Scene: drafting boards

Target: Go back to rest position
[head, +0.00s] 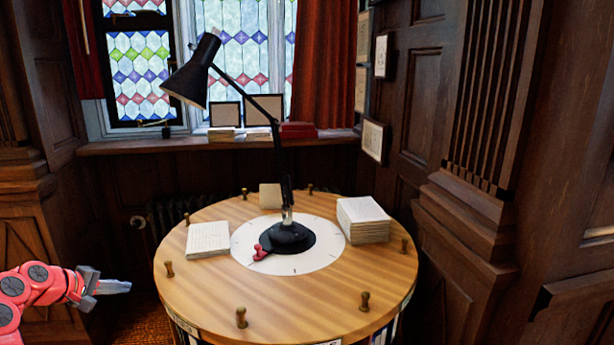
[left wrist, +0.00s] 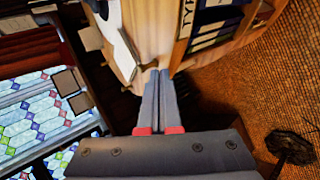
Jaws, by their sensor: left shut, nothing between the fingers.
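My left gripper (head: 116,286) is at the left of the head view, off the left side of the round wooden table (head: 200,290) and apart from it. Its fingers are together with nothing between them. In the left wrist view the closed fingers (left wrist: 160,80) point toward the table's edge (left wrist: 150,30). My right gripper is not in view.
A black desk lamp (head: 287,237) stands on a white disc (head: 325,250) in the table's middle, with a small red object (head: 260,252) at its base. Papers (head: 208,239), a paper stack (head: 363,220) and several wooden pegs (head: 241,317) surround it. Wood panelling (head: 400,150) closes off the right.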

